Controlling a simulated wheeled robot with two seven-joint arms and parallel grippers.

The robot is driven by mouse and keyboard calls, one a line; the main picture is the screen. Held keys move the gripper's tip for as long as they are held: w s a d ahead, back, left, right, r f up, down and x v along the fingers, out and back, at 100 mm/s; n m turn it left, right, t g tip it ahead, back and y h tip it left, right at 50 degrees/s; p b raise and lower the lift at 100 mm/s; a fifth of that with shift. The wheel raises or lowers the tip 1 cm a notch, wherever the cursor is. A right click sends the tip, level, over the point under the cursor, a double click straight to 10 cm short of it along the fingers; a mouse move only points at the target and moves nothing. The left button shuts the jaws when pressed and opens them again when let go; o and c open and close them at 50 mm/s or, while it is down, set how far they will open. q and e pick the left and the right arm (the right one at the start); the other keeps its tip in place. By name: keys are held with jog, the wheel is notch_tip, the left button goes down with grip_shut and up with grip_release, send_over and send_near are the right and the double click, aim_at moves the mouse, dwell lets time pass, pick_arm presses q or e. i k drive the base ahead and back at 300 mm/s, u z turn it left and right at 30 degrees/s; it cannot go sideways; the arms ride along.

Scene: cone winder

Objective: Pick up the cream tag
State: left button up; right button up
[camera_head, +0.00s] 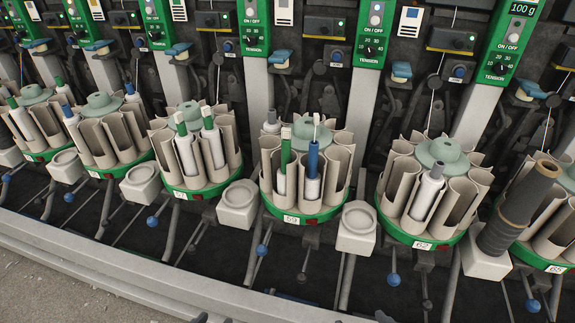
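I cannot tell for sure which thing is the cream tag. Small pale number tags sit on the front rims of the green-based magazines, among them tag 59 (292,219) and tag 62 (422,245). Pale cards hang on the machine face, one of them at top right (410,21) and a plainer one at top middle (284,12). A small cream piece (286,132) shows at the top of the green tube in the middle magazine.
Round magazines with beige pockets stand in a row, among them the middle one (307,217). White blocks with round tops (357,228) stand between them. A dark cone (520,205) leans at right. Rods with blue balls (394,279) stick out below. A grey rail (110,279) runs along the front.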

aim_at(286, 132)
jog(key=z, duration=0.2)
jog(key=k, duration=0.45)
jog(key=z, duration=1.2)
jog(key=i, duration=0.95)
jog(key=u, duration=0.7)
